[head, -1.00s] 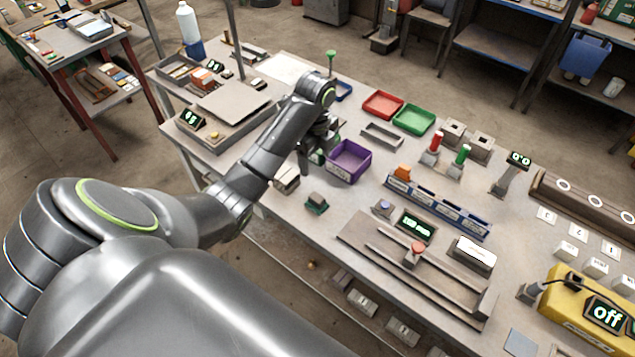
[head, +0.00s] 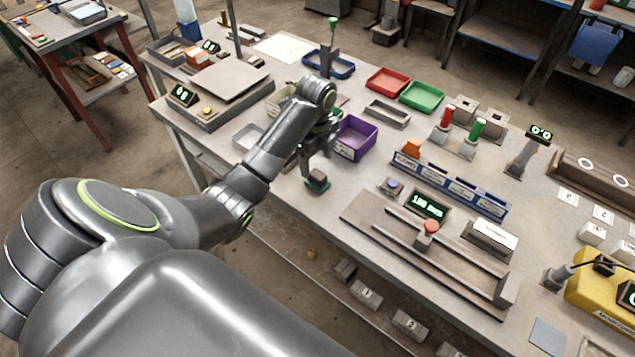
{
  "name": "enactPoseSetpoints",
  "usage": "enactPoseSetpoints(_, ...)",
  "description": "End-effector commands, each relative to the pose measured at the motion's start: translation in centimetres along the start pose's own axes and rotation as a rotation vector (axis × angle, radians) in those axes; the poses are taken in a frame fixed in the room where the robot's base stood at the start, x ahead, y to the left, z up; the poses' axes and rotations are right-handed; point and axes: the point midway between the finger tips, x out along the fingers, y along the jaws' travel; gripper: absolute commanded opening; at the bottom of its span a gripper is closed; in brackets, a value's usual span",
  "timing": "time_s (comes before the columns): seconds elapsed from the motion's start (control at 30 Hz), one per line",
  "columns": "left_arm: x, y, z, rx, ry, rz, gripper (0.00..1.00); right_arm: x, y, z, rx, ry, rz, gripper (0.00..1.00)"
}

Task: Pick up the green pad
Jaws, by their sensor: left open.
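The green pad (head: 317,187) is a small dark green block with a brownish top, lying near the front edge of the workbench (head: 290,212). My left gripper (head: 312,170) is open, pointing down just above and behind the pad, with its fingers close to it. I cannot tell whether the fingers touch the pad or reach around it. My arm hides part of the bench behind the gripper. My right gripper is not in view.
A purple bin (head: 355,138) stands just right of the gripper. A blue labelled rack (head: 450,185) and a slide rail with a red knob (head: 431,227) lie further right. A grey tray (head: 249,137) is to the left. The bench around the pad is clear.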

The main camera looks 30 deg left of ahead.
Motion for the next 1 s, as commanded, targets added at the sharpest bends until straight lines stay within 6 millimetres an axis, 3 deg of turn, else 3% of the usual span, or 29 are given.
enactPoseSetpoints(0.17, 1.3, 0.2, -0.3, -0.001, 0.003, 0.004, 0.66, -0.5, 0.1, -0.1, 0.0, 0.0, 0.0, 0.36)
enactPoseSetpoints(0.4, 4.7, 0.3, -0.5, -0.001, 0.001, 0.002, 0.66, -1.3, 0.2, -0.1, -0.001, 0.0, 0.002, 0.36)
enactPoseSetpoints(0.7, 5.4, 0.3, -0.5, 0.001, 0.0, 0.0, 0.66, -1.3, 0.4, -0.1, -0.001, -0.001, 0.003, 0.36)
enactPoseSetpoints(1.0, 5.4, 0.3, -0.5, 0.001, -0.001, 0.0, 0.28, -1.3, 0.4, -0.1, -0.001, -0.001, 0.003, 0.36)
